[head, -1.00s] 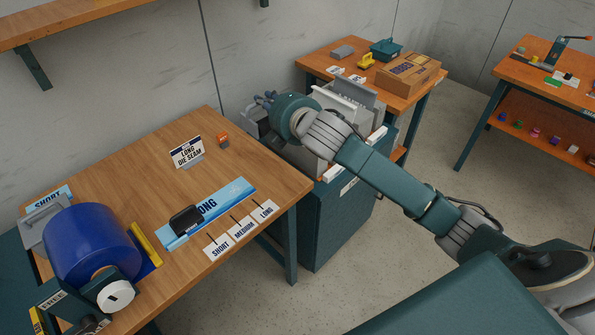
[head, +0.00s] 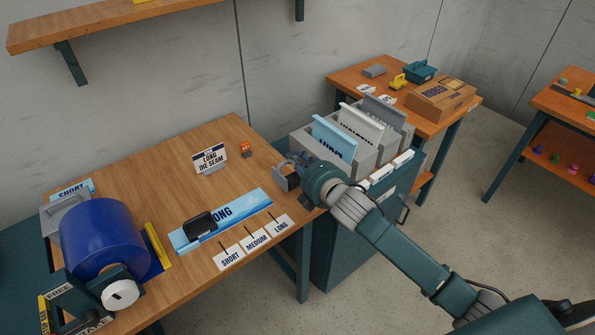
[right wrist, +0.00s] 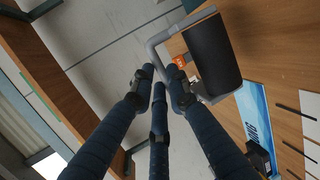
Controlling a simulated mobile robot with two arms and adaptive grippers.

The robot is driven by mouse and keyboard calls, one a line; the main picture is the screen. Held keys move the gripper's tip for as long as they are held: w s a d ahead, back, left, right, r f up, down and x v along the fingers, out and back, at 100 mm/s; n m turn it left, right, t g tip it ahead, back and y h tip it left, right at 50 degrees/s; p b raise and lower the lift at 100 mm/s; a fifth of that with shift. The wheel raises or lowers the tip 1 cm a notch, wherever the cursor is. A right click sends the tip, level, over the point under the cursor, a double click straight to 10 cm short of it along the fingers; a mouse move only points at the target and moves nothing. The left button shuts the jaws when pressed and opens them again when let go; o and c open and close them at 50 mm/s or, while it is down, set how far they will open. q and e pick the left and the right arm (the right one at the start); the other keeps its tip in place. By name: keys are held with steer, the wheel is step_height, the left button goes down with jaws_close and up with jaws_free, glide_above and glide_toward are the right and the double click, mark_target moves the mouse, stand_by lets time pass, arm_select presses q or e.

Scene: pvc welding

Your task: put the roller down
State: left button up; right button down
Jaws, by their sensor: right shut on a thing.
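My right gripper (head: 290,166) is above the right edge of the wooden table (head: 130,165). It is shut on the roller (right wrist: 211,55), by its grey frame. In the right wrist view the roller's dark cylinder is plain, and the fingers (right wrist: 160,78) meet at the bent grey frame beside it. In the head view the roller is small and partly hidden by the gripper. The roller appears to be held over the table; I cannot tell how high. My left gripper is not in view.
A blue LONG strip (head: 245,207) with a black block (head: 200,226) on it lies on the table. A LONG DIE SEAM sign (head: 210,159) and orange block (head: 245,149) stand behind. A blue roll (head: 102,238) is at left. A bin cabinet (head: 352,237) adjoins at right.

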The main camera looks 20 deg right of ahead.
steer(key=shift+f, duration=2.1)
steer(key=shift+f, duration=0.1)
steer(key=c, duration=1.7)
jaws_free()
steer(key=shift+f, duration=0.1)
steer(key=shift+s+r, duration=0.1)
steer(key=shift+r, duration=0.1)
steer(key=b+v, duration=0.1)
steer(key=v, duration=1.1)
steer(key=shift+f, duration=0.1)
